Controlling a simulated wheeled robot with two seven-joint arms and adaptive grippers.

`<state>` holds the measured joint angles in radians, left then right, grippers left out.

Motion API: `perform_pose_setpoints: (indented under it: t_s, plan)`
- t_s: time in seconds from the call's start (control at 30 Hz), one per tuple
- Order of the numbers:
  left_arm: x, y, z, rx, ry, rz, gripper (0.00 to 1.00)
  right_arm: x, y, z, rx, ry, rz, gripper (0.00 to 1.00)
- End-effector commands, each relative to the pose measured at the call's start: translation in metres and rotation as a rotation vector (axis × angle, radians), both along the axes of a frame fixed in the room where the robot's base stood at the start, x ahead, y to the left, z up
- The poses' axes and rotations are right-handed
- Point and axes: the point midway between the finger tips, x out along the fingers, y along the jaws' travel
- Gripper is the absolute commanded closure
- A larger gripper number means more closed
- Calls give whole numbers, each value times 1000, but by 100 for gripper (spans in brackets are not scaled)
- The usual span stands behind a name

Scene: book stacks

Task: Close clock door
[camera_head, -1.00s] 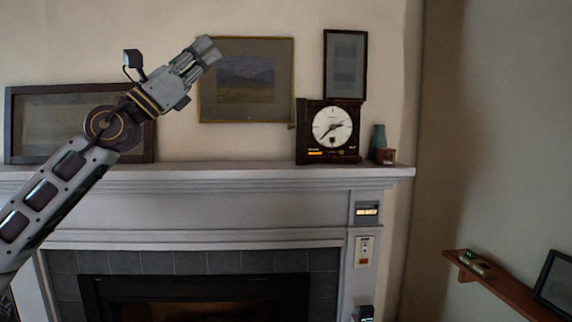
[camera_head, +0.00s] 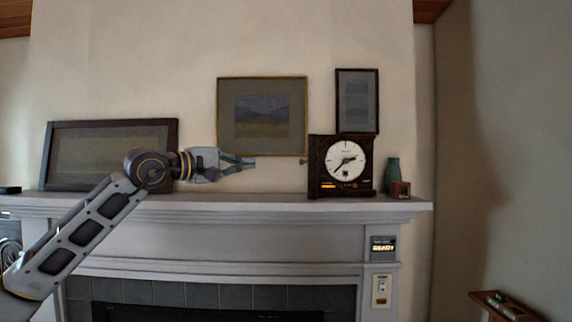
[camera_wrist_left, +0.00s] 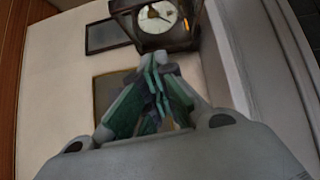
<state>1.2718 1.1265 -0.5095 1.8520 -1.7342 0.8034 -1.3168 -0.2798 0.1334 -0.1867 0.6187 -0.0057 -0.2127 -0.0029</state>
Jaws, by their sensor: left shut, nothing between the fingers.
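The clock (camera_head: 341,166) is a dark wooden case with a white round face, standing upright on the right part of the mantel. A small knob sticks out beside its left edge in the head view; whether the door stands ajar I cannot tell for sure. My left gripper (camera_head: 252,163) is shut and empty, in front of the wall to the left of the clock, apart from it and pointing right. In the left wrist view the closed fingers (camera_wrist_left: 157,75) point toward the clock (camera_wrist_left: 158,22), which appears beyond them at the top. My right gripper is out of view.
The mantel (camera_head: 260,201) runs below the arm. A leaning picture frame (camera_head: 110,152) is behind my left arm, and two frames hang on the wall. A green vase (camera_head: 392,174) and a small brown box (camera_head: 400,189) stand right of the clock. The mantel between gripper and clock is clear.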

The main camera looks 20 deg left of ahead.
Motion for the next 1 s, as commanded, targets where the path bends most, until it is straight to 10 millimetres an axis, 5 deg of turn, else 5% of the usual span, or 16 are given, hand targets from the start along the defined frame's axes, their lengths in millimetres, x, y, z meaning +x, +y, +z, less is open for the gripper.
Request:
perform_pose_setpoints:
  t_s: [0.67,1.0]
  plan:
    - [2,-2,1,47,-30,-3,100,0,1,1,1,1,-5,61]
    - [22,-14,3,46,-31,-4,100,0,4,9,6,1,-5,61]
